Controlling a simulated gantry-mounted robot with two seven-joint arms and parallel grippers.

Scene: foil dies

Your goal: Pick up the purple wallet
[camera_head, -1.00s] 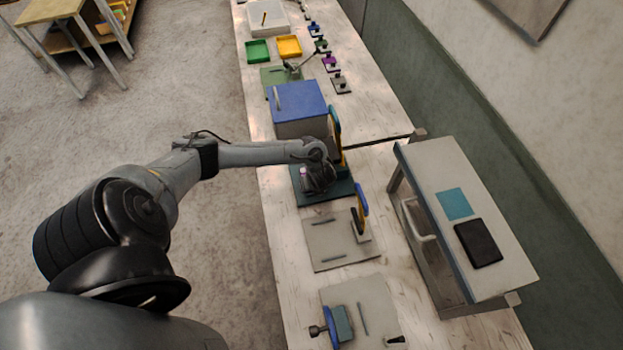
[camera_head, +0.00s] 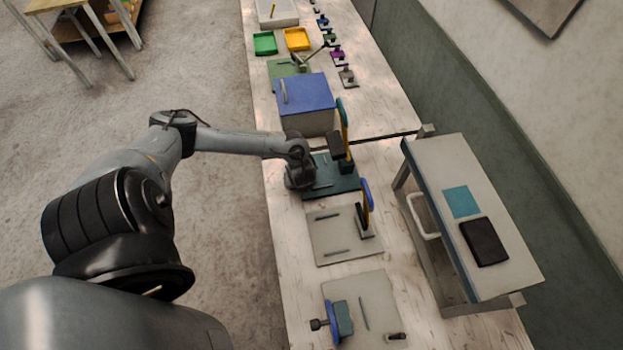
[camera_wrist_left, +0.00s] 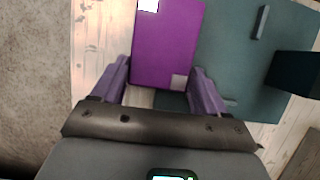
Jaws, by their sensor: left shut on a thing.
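The purple wallet (camera_wrist_left: 165,50), flat with a pale patch near its lower corner, lies between the fingers of my left gripper (camera_wrist_left: 160,68) in the left wrist view. The gripper is shut on it. In the head view my left gripper (camera_head: 299,178) is at the left edge of the dark teal baseplate (camera_head: 335,184). There my wrist hides the wallet. I cannot tell how high the wallet is above the table. My right gripper is not in view.
A grey plate (camera_head: 325,248) with another press is in front. A raised shelf (camera_head: 440,160) on the right carries a black object (camera_head: 484,241).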

